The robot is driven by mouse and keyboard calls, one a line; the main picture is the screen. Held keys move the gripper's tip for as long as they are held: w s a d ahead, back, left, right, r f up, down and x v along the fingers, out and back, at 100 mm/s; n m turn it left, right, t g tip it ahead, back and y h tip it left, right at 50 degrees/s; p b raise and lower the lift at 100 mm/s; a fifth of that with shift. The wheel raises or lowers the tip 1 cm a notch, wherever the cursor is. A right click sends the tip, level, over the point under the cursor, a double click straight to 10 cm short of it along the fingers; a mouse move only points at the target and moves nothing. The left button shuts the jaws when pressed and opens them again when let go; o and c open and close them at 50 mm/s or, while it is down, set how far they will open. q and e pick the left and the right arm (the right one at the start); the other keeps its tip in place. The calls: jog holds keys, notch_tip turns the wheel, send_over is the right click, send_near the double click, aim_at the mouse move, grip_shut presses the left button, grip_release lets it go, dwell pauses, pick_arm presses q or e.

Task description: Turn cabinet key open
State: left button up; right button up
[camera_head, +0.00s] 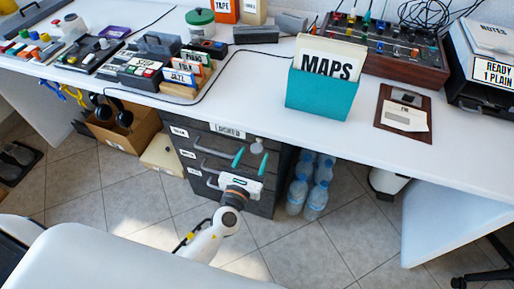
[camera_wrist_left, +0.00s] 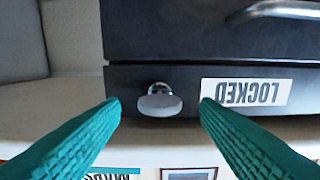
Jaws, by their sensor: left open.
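The dark drawer cabinet (camera_head: 186,153) stands under the desk. A silver key (camera_head: 257,146) sticks out of its top front strip at the right, beside a white label (camera_head: 227,130) that reads LOCKED in the wrist view. My left gripper (camera_head: 250,160) is open in front of the cabinet, its teal fingers just below the key. In the wrist view, which is upside down, the key (camera_wrist_left: 159,103) shows its broad oval head lying flat across, between the open fingers (camera_wrist_left: 160,104). Nothing is between the pads that I can see touching. My right gripper is not in view.
The white desk top (camera_head: 250,75) overhangs the cabinet. Drawer handles (camera_head: 215,152) jut from the cabinet front. Water bottles (camera_head: 307,185) stand right of it, and boxes (camera_head: 125,125) left. A teal MAPS holder (camera_head: 322,90) stands on the desk above. The tiled floor in front is clear.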

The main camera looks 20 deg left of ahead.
aim_at(256, 149)
pick_arm(q)
jog(key=shift+w, duration=1.8)
jog(key=c, duration=1)
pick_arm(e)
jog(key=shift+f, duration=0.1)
